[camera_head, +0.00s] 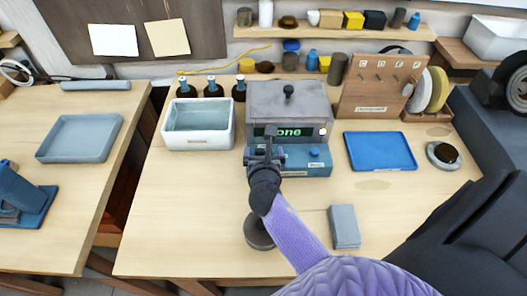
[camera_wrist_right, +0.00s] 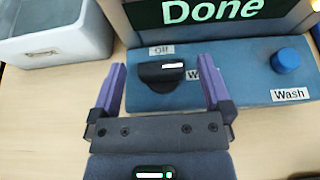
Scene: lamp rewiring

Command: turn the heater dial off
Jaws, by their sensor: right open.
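The heater dial (camera_wrist_right: 160,74) is a black knob on the blue front panel (camera_wrist_right: 255,82) of a grey machine (camera_head: 285,103). An "Off" label (camera_wrist_right: 161,50) sits above it. A label starting with "W" (camera_wrist_right: 192,74) is at its right, partly hidden by a finger. The dial's white mark points right, toward that label. My right gripper (camera_head: 265,150) is open in front of the panel. In the right wrist view its purple fingers stand either side of the dial, apart from it. In the head view the gripper hides the dial. My left gripper is not in view.
A green "Done" display (camera_wrist_right: 213,10) is above the panel, and a blue button (camera_wrist_right: 286,60) labelled "Wash" is at its right. A white basin (camera_head: 198,140) stands left, a blue tray (camera_head: 380,152) right. A grey block (camera_head: 344,226) lies on the table in front.

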